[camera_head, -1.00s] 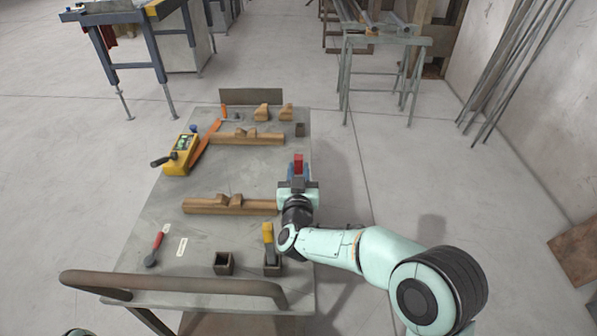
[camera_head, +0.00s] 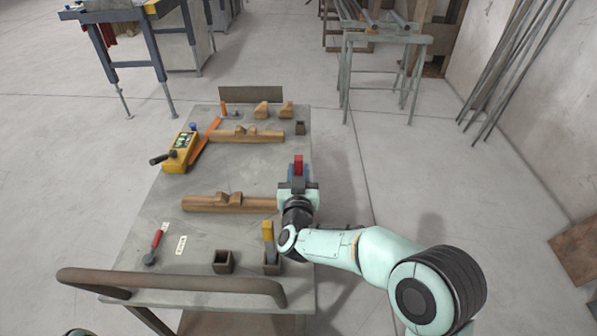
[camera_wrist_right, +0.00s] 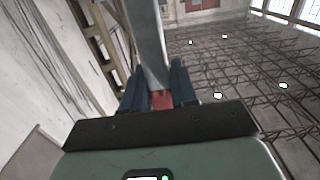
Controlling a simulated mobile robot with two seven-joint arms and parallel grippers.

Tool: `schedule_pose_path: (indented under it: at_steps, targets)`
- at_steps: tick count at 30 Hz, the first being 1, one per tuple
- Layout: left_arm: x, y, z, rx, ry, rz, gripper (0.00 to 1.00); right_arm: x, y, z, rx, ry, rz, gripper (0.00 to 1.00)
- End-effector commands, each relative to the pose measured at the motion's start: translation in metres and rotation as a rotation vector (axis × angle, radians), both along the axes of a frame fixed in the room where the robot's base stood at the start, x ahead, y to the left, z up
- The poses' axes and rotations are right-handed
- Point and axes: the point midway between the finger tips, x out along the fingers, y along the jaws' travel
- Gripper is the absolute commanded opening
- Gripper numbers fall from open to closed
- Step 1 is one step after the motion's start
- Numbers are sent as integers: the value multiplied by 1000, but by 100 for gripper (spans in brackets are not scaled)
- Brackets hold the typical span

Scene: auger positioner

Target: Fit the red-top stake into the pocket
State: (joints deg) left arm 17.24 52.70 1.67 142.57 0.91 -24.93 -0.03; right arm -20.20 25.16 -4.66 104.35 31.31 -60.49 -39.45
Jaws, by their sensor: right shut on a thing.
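My right gripper (camera_head: 298,180) is shut on the red-top stake (camera_head: 298,162), above the right edge of the cart top. In the head view only the red part stands out past the fingers. In the right wrist view the grey shaft of the stake (camera_wrist_right: 150,45) runs outward from the fingers, with red between them. An empty dark square pocket (camera_head: 223,262) sits at the cart's near end. Beside it, a pocket (camera_head: 271,268) holds a yellow-top stake (camera_head: 267,232). A third dark pocket (camera_head: 300,128) stands at the far right. My left gripper is out of view.
Wooden rails with blocks (camera_head: 230,203) (camera_head: 247,136) lie across the cart top (camera_head: 160,215). A yellow control box (camera_head: 180,152), an orange bar (camera_head: 205,138) and a red-handled tool (camera_head: 155,245) lie on the left. The cart's handle bar (camera_head: 170,282) crosses the near end.

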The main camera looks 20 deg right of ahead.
Motion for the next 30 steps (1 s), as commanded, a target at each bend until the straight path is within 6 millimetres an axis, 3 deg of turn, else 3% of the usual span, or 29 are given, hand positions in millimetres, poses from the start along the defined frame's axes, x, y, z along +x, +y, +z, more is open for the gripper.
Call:
schedule_pose_path:
  at_steps: [30]
  targets:
    - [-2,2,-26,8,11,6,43,0,0,-29,-1,-1,0,0]
